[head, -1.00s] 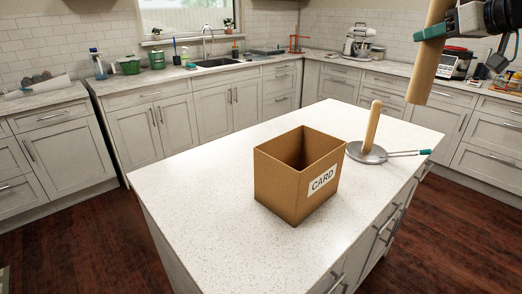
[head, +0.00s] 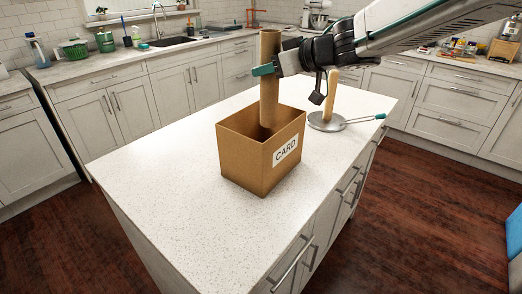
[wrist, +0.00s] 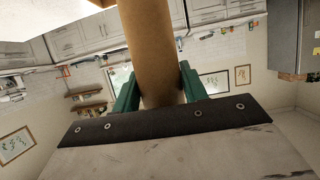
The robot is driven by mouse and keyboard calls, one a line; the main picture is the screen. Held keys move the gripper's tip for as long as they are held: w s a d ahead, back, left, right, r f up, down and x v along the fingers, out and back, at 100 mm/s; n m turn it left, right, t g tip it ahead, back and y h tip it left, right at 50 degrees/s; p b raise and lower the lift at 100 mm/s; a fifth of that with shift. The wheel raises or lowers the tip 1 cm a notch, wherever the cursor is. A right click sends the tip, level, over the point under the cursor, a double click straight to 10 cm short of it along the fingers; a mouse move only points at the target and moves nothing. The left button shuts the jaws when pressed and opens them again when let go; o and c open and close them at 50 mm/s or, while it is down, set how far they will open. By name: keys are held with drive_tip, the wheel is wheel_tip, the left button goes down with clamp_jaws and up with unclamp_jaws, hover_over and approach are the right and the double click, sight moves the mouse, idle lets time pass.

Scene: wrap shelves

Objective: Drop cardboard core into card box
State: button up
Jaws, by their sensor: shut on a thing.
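The cardboard core (head: 269,85) is a brown tube, held nearly upright above the card box. Its lower end overlaps the box opening in the head view; I cannot tell exactly how deep it is inside. The open-topped brown card box (head: 245,165), labelled CARD, stands on the white island top. My gripper (head: 268,70) is shut on the core around its middle. In the wrist view the core (wrist: 150,45) sits between the two green fingers (wrist: 157,92).
A round metal stand with a wooden post (head: 330,120) and a thin green-tipped rod stands behind the box to the right. The island top (head: 160,190) is clear at the left and front. Counters with a sink (head: 172,41) run along the back wall.

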sight(270, 81)
drive_tip(key=shift+f, duration=1.6)
drive_tip(key=o, duration=0.8)
drive_tip(key=v, duration=0.8)
drive_tip(key=shift+f, duration=0.15)
